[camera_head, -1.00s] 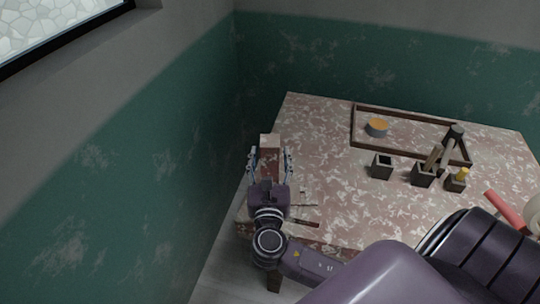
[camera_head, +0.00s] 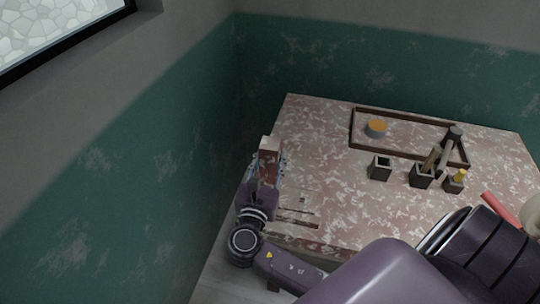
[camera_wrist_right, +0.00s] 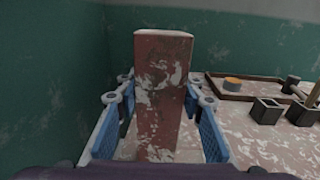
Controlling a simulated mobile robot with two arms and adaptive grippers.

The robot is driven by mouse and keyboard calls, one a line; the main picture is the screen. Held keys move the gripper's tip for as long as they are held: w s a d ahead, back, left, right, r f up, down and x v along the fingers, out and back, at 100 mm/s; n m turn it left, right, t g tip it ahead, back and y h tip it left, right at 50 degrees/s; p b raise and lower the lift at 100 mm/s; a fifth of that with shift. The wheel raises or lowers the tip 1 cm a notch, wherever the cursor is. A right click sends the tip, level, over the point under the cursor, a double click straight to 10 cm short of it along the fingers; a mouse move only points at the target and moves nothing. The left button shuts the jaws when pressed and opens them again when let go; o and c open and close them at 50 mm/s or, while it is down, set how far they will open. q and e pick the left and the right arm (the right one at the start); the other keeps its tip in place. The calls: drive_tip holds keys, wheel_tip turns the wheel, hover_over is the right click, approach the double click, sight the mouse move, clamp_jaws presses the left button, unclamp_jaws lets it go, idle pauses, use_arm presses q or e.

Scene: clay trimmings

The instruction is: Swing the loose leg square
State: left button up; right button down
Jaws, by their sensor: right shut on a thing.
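A reddish-brown mottled bar with a pale end, apparently the loose leg (camera_head: 268,168), lies at the left edge of a similarly mottled table (camera_head: 335,205) in the head view. In the right wrist view the leg (camera_wrist_right: 160,95) runs away from the camera between the two blue finger pads. My right gripper (camera_head: 264,172) is shut on it, with one finger on each side. Its near end, and how it joins anything, are hidden by my gripper. My left gripper is not in view.
A dark framed tray (camera_head: 351,130) with an orange-topped tin (camera_head: 376,128) lies at the back. Dark pots (camera_head: 381,168) stand before it, some holding tools. Thin tools (camera_head: 298,223) lie right of my gripper. The green wall (camera_head: 185,140) is close on the left.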

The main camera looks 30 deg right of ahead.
drive_tip(key=shift+m+g+h, duration=0.5)
drive_tip(key=shift+g, duration=0.1)
drive_tip(key=c, duration=1.3)
unclamp_jaws()
drive_tip(key=shift+o, duration=0.2)
drive_tip(key=v, duration=1.2)
